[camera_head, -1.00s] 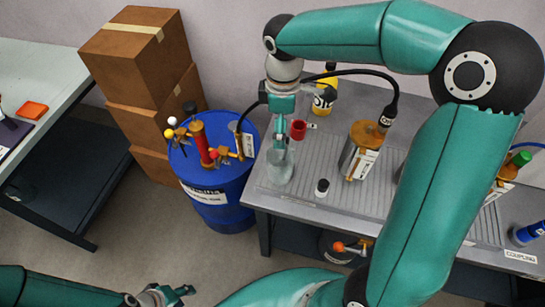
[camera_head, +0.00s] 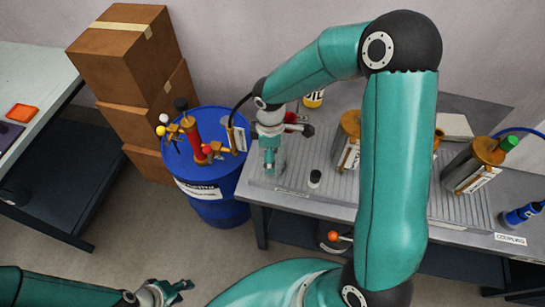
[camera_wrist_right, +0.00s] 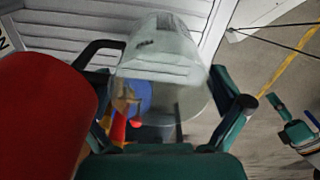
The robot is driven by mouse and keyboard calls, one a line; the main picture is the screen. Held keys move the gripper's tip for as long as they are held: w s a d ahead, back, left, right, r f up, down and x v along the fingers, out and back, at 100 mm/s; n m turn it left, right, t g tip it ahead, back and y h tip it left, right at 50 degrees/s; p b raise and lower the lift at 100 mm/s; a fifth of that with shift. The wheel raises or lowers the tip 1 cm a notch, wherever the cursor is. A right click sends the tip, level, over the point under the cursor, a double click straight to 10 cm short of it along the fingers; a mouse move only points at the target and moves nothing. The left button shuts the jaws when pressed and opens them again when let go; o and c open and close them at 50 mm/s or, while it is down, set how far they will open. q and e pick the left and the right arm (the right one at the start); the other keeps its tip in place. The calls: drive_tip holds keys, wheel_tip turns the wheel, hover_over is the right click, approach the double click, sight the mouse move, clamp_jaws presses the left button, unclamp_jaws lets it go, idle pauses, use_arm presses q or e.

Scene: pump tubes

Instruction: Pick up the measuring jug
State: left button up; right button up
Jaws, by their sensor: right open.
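The measuring jug (camera_head: 279,166) is clear and stands at the left end of the grey bench, faint and partly hidden by my right gripper. In the right wrist view the clear jug (camera_wrist_right: 165,55) lies between the two fingers. My right gripper (camera_head: 269,166) is open at the jug, with a finger on either side in the wrist view (camera_wrist_right: 170,110); I cannot tell whether they touch it. My left gripper (camera_head: 180,290) is open and empty, low over the floor, far from the bench.
A blue drum (camera_head: 215,205) with a red-and-brass fitting stands left of the bench (camera_head: 300,202). Brass-topped pumps (camera_head: 470,165) stand farther right. A red object (camera_wrist_right: 45,115) fills the wrist view's left.

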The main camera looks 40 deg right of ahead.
drive_tip(key=shift+f, duration=0.85)
drive_tip(key=shift+c, duration=0.3)
drive_tip(key=shift+s, duration=0.1)
drive_tip(key=c, duration=1.1)
drive_tip(key=shift+r, duration=0.1)
